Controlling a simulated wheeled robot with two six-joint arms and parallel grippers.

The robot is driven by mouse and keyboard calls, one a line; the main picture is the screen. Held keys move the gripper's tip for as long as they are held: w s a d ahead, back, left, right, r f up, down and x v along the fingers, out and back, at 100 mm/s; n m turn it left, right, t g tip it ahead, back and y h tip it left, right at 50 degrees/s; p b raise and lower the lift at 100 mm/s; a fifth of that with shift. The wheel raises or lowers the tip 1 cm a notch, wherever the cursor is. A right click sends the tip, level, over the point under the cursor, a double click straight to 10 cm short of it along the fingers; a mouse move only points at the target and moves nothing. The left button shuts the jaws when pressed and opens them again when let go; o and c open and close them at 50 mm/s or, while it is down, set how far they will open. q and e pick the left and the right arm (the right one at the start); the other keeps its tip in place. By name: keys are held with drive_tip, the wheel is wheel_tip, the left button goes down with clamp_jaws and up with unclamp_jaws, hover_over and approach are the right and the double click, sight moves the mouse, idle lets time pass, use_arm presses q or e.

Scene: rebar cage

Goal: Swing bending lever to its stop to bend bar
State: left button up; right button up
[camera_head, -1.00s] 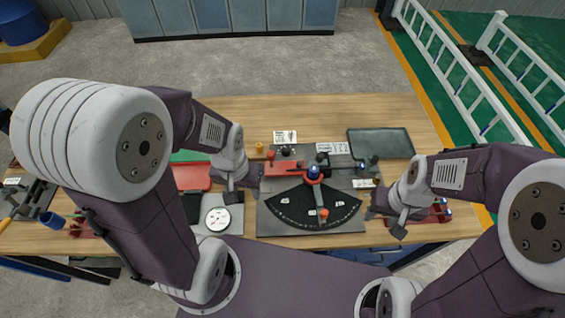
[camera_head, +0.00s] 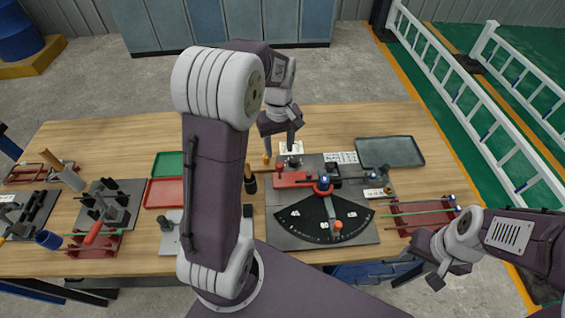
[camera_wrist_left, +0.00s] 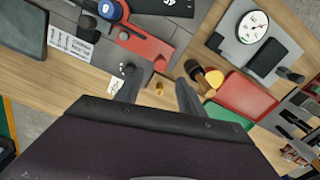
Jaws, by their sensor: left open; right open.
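The bending lever (camera_head: 331,205) sits on the bender's grey base plate (camera_head: 357,235). It runs from a blue-capped pivot (camera_head: 324,183) to an orange knob (camera_head: 337,226) at the front, over a black fan-shaped scale (camera_head: 305,220). A red block (camera_head: 292,180) lies left of the pivot; it also shows in the left wrist view (camera_wrist_left: 146,44). I cannot make out a bar in the bender. My left gripper (camera_head: 280,143) is open and empty above the plate's back left edge, away from the lever. My right gripper (camera_head: 437,268) is open and empty off the table's front right.
A red rack (camera_head: 400,222) with green bars stands right of the bender. A dark tray (camera_head: 390,151) lies at the back right. Red (camera_head: 163,193) and green trays lie to the left. A dial gauge (camera_wrist_left: 252,27) and a black-handled tool (camera_head: 250,180) are left of the bender.

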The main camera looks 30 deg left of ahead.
sight(280, 163)
use_arm(q)
wheel_tip(280, 163, down, 8)
drive_tip(key=shift+r, duration=0.1)
clamp_jaws()
idle(1.5)
